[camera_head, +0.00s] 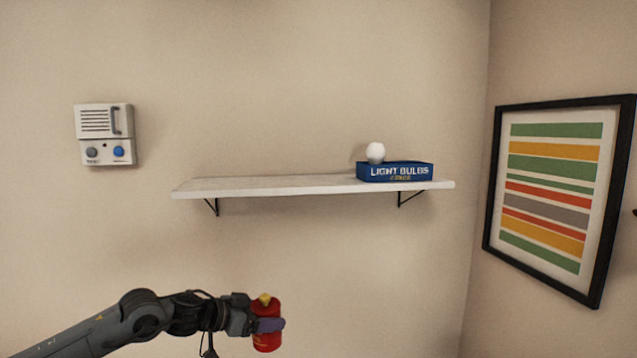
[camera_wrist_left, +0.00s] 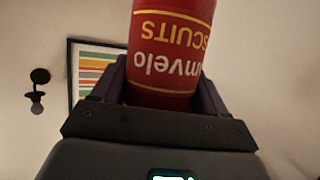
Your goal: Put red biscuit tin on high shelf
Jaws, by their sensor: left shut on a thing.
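The red biscuit tin (camera_head: 266,341) is a red cylinder with a yellow piece on top. My left gripper (camera_head: 268,326) is shut on it, in the lower part of the head view, below the shelf. In the left wrist view the tin (camera_wrist_left: 168,50) fills the space between my left gripper's fingers (camera_wrist_left: 160,92), and its lettering appears upside down. The high shelf (camera_head: 270,187) is a pale board on the back wall, held by two black brackets. The tin is apart from the shelf. My right gripper is not in view.
A blue light bulbs box (camera_head: 396,172) stands on the shelf's right part, with a white bulb (camera_head: 375,152) at its left end. The shelf's left and middle are bare. A wall unit (camera_head: 105,134) hangs at left, a framed picture (camera_head: 550,190) at right.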

